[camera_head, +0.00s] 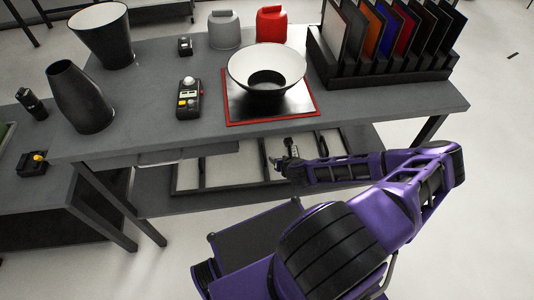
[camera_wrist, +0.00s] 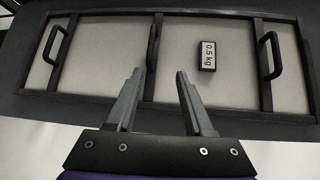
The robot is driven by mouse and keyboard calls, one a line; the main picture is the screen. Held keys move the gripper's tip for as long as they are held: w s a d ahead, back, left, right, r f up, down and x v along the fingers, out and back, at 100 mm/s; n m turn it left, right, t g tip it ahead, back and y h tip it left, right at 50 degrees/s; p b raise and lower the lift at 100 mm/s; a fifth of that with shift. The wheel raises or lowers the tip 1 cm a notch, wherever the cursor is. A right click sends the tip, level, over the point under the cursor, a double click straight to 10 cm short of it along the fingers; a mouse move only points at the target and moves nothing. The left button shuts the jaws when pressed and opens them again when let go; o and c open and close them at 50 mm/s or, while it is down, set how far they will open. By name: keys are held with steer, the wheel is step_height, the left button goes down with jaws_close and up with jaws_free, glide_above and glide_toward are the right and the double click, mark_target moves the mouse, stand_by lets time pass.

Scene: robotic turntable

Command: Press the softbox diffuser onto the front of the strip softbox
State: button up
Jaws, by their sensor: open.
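A long black-framed panel with pale white faces (camera_wrist: 100,50) fills the upper part of the wrist view, with black crossbars and handles. It is the only softbox-like thing in view; I cannot tell whether it is the softbox, the diffuser or both together. In the head view the panel (camera_head: 218,172) lies on the lower shelf, partly hidden by the tabletop and my arm. My gripper (camera_wrist: 158,82) is open and empty, its fingers pointing at the panel's near edge, either side of a crossbar; contact is unclear. In the head view my gripper (camera_head: 281,160) is at the shelf's front.
A black block marked 0.5 kg (camera_wrist: 207,55) rests on the panel. The tabletop (camera_head: 345,108) overhangs the shelf. On it are a white-lined bowl-shaped reflector (camera_head: 267,66), a handheld meter (camera_head: 188,100), a red container (camera_head: 271,25) and a rack of coloured panels (camera_head: 385,72).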

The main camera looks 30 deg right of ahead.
steer(key=w+a+m, duration=0.1)
steer(key=w+a, duration=0.1)
steer(key=b, duration=0.2)
glide_toward(264, 151)
steer(key=x, duration=0.4)
steer(key=shift+w+a+f, duration=0.2)
steer(key=shift+f, duration=0.1)
steer(key=shift+d+b+x, duration=0.1)
steer(key=shift+b+x, duration=0.4)
steer(key=shift+x, duration=1.1)
steer(key=shift+d+b+x, duration=0.15)
steer(key=shift+b+x, duration=0.3)
steer(key=shift+x, duration=1.1)
jaws_close()
steer(key=shift+r, duration=0.1)
